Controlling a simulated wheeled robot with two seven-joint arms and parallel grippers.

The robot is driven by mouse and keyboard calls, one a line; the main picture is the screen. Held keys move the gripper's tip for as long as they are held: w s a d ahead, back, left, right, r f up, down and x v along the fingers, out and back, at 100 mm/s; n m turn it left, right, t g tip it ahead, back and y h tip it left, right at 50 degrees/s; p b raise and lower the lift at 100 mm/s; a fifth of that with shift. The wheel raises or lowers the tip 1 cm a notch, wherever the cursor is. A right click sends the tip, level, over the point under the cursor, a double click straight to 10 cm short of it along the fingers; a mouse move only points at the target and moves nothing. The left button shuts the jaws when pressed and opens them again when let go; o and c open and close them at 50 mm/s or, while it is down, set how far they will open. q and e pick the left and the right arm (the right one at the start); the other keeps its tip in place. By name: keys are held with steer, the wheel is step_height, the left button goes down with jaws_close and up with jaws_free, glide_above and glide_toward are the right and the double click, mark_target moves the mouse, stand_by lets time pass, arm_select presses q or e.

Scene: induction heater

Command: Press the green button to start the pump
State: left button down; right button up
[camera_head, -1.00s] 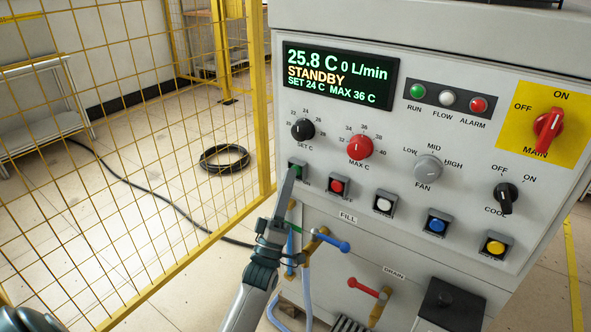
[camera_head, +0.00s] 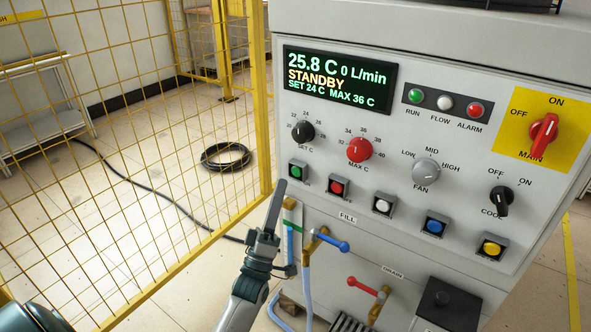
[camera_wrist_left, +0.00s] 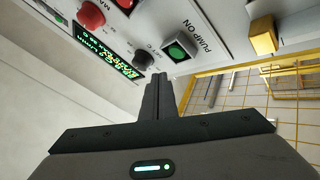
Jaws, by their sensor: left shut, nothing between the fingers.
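The green button (camera_head: 298,171) sits in a dark square housing at the left end of the button row on the panel. In the left wrist view the green button (camera_wrist_left: 177,51) shows upside down beside the label PUMP ON. My left gripper (camera_head: 281,186) is shut and empty, its tips below and left of the button and apart from it in the head view. In the left wrist view its shut fingers (camera_wrist_left: 158,80) point toward the panel, left of the button. The display (camera_head: 338,78) reads STANDBY, 25.8 C and 0 L/min. My right gripper is not in view.
A red button (camera_head: 338,187) is right of the green one, then white, blue and yellow buttons. Blue (camera_head: 330,241) and red (camera_head: 364,286) valve handles stick out below. A yellow mesh fence (camera_head: 262,110) stands close on the left.

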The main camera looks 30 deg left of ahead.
arm_select(q)
steer(key=shift+s+a, duration=0.1)
steer(key=shift+s, duration=0.65)
steer(key=s+p, duration=0.3)
steer(key=s, duration=0.8)
steer(key=shift+a+p, duration=0.35)
steer(key=shift+a, duration=0.05)
steer(key=shift+f, duration=0.1)
stand_by(0.6)
